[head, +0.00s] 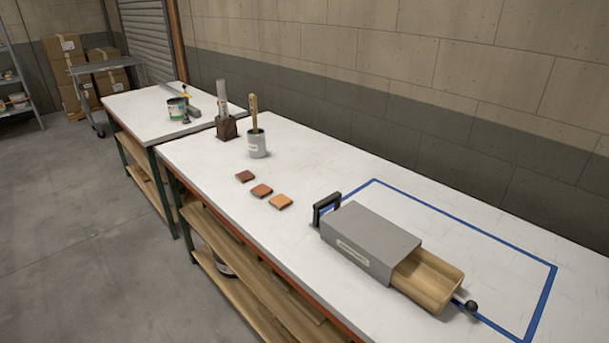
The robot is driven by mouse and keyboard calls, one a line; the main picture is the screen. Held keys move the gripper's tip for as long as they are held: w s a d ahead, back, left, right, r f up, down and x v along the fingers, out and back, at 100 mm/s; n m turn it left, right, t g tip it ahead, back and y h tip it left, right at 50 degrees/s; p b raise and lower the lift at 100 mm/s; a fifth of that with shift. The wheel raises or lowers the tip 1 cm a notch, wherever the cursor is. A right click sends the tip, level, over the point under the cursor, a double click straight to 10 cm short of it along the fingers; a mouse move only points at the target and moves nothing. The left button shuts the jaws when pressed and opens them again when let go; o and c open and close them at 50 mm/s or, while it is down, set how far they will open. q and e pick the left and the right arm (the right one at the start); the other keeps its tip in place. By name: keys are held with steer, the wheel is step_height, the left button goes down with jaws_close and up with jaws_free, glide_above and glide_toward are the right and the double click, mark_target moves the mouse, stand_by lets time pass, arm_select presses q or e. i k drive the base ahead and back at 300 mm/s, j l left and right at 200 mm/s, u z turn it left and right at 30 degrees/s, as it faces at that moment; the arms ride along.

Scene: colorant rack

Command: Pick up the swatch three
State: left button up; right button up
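The far one is dark brown (245,176), the middle one is reddish brown (262,191), and the near one is orange (281,201). They lie apart from each other. I cannot read any number on them, so I cannot tell which is swatch three. Neither of my grippers is in view.
A grey sleeve box (370,240) with a wooden drawer (428,280) sits partly within a blue taped outline (547,300). Behind the swatches stand a grey cup (257,147) with a wooden-handled tool and a dark block (227,128). The bench is clear around the swatches.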

mark_target(244, 176)
steer(key=i+j+z, duration=0.2)
steer(key=j+z, duration=0.15)
steer(key=i+j+z, duration=0.1)
steer(key=j+z, duration=0.2)
steer(key=i+j+z, duration=0.1)
steer(key=j+z, duration=0.25)
steer(key=j, duration=0.15)
steer(key=j+z, duration=0.35)
